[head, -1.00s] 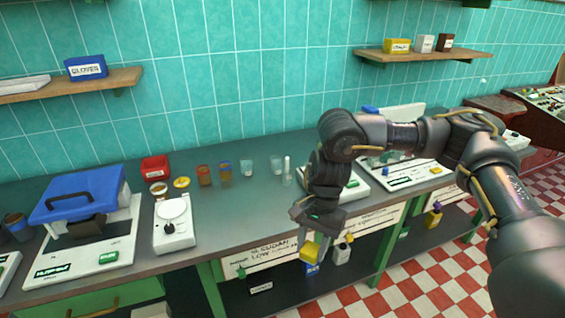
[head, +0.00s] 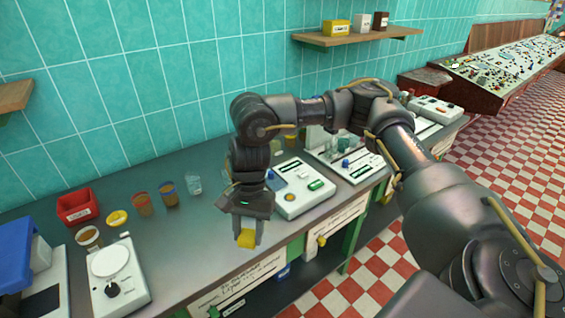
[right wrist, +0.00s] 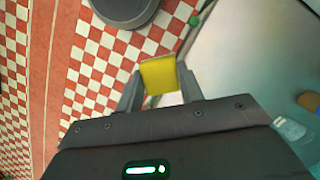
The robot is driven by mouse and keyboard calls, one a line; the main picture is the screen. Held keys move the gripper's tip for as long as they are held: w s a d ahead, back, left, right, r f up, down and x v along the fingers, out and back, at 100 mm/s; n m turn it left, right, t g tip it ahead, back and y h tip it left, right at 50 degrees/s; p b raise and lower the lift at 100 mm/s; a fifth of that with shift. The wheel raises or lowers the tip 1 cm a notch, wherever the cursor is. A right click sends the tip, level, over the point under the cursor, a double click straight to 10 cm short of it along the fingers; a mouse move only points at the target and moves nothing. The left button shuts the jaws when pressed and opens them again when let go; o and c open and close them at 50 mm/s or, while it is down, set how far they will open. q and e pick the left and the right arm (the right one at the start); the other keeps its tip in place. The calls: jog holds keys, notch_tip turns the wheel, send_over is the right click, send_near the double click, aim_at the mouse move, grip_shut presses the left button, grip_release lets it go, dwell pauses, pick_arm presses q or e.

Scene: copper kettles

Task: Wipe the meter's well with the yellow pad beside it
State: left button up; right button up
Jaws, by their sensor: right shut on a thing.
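My right gripper (head: 248,232) is shut on the yellow pad (head: 246,239), which hangs between its fingertips near the counter's front edge. In the right wrist view the pad (right wrist: 160,75) sits squarely between both fingers, with floor tiles and the counter edge behind it. A white meter-like device (head: 303,190) with a blue part, a green label and an orange round spot stands just right of the gripper, apart from the pad. My forearm hides part of its back. I cannot make out for sure which spot is the well. My left gripper is not in view.
Another white instrument (head: 352,165) stands farther right. To the left are a white dial device (head: 117,275), a red bin (head: 77,207), several jars and a clear beaker (head: 194,183). The counter (head: 185,235) is bare between the dial device and my gripper.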

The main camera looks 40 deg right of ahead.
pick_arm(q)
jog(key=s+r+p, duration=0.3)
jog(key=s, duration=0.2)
pick_arm(e)
jog(key=w+d+r+m+t+p, duration=0.2)
jog(key=w+d+m+t+p, duration=0.15)
jog(key=w+d+m, duration=0.75)
pick_arm(q)
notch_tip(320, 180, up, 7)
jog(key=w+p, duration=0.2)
jog(key=p, duration=0.1)
pick_arm(e)
jog(key=w+d+f+m+t+h, duration=0.2)
jog(key=d+f+m, duration=0.1)
jog(key=d+m, duration=1.05)
jog(key=shift+m+g, duration=0.25)
jog(key=shift+m, duration=0.5)
jog(key=f+b, duration=0.4)
jog(key=f, duration=0.1)
jog(key=shift+w+a+f, duration=0.1)
jog(key=shift+a+f, duration=0.15)
jog(key=shift+a, duration=0.15)
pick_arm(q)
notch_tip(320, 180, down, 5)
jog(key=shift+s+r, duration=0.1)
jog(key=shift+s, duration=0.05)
